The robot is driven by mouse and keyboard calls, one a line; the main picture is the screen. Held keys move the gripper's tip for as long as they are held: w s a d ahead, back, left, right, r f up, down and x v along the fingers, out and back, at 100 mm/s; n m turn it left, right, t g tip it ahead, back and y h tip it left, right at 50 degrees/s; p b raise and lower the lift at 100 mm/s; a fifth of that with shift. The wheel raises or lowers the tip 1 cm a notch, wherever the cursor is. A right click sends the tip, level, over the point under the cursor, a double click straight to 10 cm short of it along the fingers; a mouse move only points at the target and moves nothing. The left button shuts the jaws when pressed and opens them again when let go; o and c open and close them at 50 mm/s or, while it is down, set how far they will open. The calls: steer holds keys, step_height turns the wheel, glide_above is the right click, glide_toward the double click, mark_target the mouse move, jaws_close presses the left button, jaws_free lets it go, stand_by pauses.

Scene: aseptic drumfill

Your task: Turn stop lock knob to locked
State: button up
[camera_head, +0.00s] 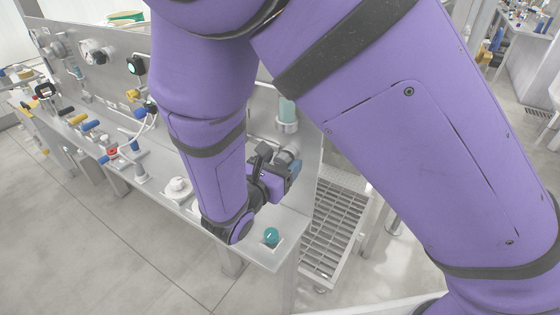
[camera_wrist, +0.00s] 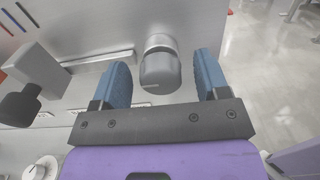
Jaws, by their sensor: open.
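A grey cylindrical knob with a lighter metal collar (camera_wrist: 160,68) sticks out of the steel panel in the wrist view. A small pale mark shows on its face, too small to read. It also shows as a small grey cylinder (camera_head: 289,153) beyond my gripper in the head view. My gripper (camera_wrist: 163,72) is open, with one blue finger on each side of the knob and visible gaps between. In the head view, my gripper (camera_head: 283,170) is at the panel's right end, partly hidden by my arm. Whether the knob stands at locked cannot be told.
A grey block with a dark-ended lever (camera_wrist: 28,88) is left of the fingers. A teal button (camera_head: 271,236) and a white round knob (camera_head: 178,188) are on the bench. A green-filled sight glass (camera_head: 287,112) is above. A grated step (camera_head: 333,225) stands at right.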

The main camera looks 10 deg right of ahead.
steer(key=c, duration=0.9)
steer(key=shift+m, duration=0.4)
steer(key=m, duration=0.4)
steer(key=shift+d, duration=0.1)
steer(key=m, duration=0.4)
steer(key=shift+s, duration=0.1)
steer(key=m, duration=0.4)
steer(key=shift+f+m, duration=0.15)
steer(key=shift+m, duration=0.25)
steer(key=m, duration=0.4)
steer(key=shift+f, duration=0.1)
steer(key=shift+m, duration=0.3)
